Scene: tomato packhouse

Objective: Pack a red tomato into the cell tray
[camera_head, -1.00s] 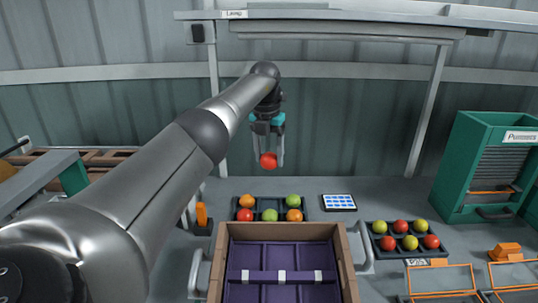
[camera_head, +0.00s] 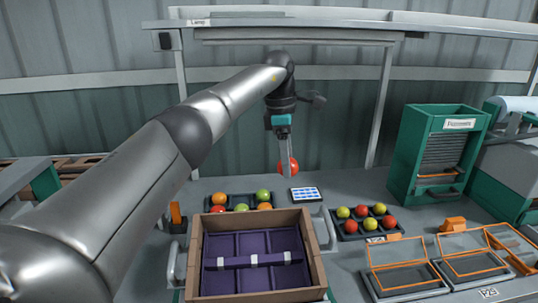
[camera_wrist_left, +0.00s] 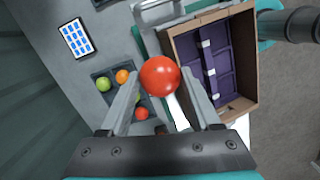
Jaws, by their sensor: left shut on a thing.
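My left gripper (camera_head: 286,166) is shut on a red tomato (camera_head: 290,167) and holds it in the air above the back of the bench. In the left wrist view the tomato (camera_wrist_left: 160,77) sits between the fingertips. The purple cell tray (camera_head: 268,242) lies inside a wooden crate (camera_head: 313,240) at the front, and the cells that show are empty. The cell tray also shows in the left wrist view (camera_wrist_left: 220,58), right of the tomato. My right gripper is not in view.
A black tray (camera_head: 208,204) of mixed-colour tomatoes stands behind the crate. Another black tray (camera_head: 346,236) of red and yellow-green ones stands to its right. A tablet (camera_head: 306,194) lies between them. A green cabinet (camera_head: 407,155) stands at the right.

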